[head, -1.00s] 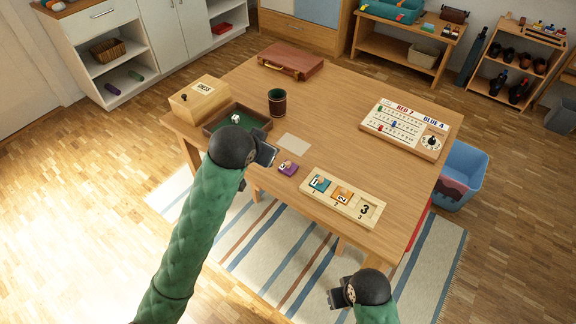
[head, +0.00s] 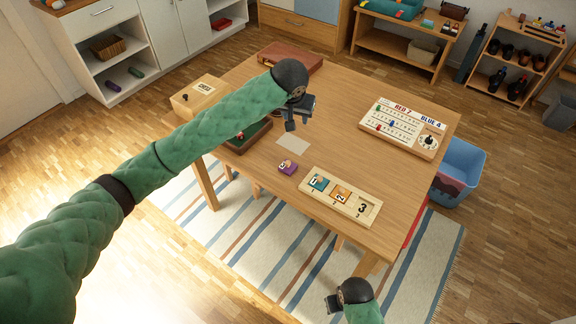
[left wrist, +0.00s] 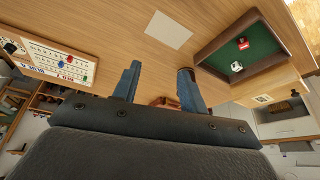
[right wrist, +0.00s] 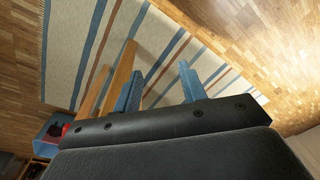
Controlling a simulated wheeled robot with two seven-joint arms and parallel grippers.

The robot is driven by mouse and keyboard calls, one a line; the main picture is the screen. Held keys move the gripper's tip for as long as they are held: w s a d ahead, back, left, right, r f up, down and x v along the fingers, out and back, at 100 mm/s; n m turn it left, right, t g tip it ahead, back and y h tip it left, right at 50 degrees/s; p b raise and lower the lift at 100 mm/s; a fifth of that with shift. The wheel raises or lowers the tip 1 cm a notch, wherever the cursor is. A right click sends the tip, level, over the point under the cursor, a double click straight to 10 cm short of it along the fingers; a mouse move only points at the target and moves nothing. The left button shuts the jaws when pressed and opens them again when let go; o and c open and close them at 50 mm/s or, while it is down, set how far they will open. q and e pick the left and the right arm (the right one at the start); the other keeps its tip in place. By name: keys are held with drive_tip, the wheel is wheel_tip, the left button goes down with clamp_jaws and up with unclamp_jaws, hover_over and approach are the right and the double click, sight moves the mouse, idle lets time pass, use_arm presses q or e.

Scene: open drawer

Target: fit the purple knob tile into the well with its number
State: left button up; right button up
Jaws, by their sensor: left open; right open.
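The purple knob tile (head: 288,167) lies on the table, left of the wooden tray (head: 318,203) with numbered wells. The tray holds a blue tile marked 1 (head: 319,183) and an orange tile marked 2 (head: 341,195); the well marked 3 (head: 362,208) is empty. My left gripper (head: 291,124) is open and empty above the table, beyond the purple tile and near the white card. Its two fingers (left wrist: 158,88) stand apart in the left wrist view. My right gripper (head: 334,303) is open and empty, low over the rug in front of the table; its fingers show in the right wrist view (right wrist: 158,88).
A white card (head: 293,143) lies flat on the table. A green-lined dice tray (left wrist: 238,50) holds a red and a white die. A scoreboard (head: 403,128) stands at the right, and a brown case (head: 290,58) at the back. The table's middle right is clear.

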sight(288, 162)
use_arm(q)
drive_tip(key=f+n+g, duration=0.1)
drive_tip(key=f+n, duration=0.1)
drive_tip(key=s+a+f+n+g, duration=0.1)
drive_tip(key=f+n, duration=0.2)
drive_tip(key=s+f+n+g+y, duration=0.1)
drive_tip(key=f+n, duration=0.1)
drive_tip(key=f, duration=0.1)
drive_tip(key=shift+a+n, duration=0.3)
drive_tip(key=shift+a, duration=0.05)
drive_tip(key=n, duration=0.1)
drive_tip(key=s+f+n+g, duration=0.1)
drive_tip(key=n, duration=0.1)
drive_tip(key=shift+a+n, duration=0.1)
drive_tip(key=shift+n, duration=0.2)
drive_tip(key=n, duration=0.3)
drive_tip(key=shift+s, duration=0.1)
drive_tip(key=shift+f, duration=0.1)
drive_tip(key=shift+f+p, duration=0.4)
drive_tip(key=shift+f, duration=0.85)
wheel_tip(288, 162, down, 4)
drive_tip(key=shift+f+p, duration=0.15)
drive_tip(key=shift+p, duration=0.8)
drive_tip(key=shift+f, duration=0.4)
use_arm(e)
wheel_tip(288, 162, down, 15)
drive_tip(key=s+d, duration=0.1)
drive_tip(key=s, duration=0.1)
drive_tip(key=shift+s+d+t, duration=0.15)
drive_tip(key=shift+d+t, duration=0.25)
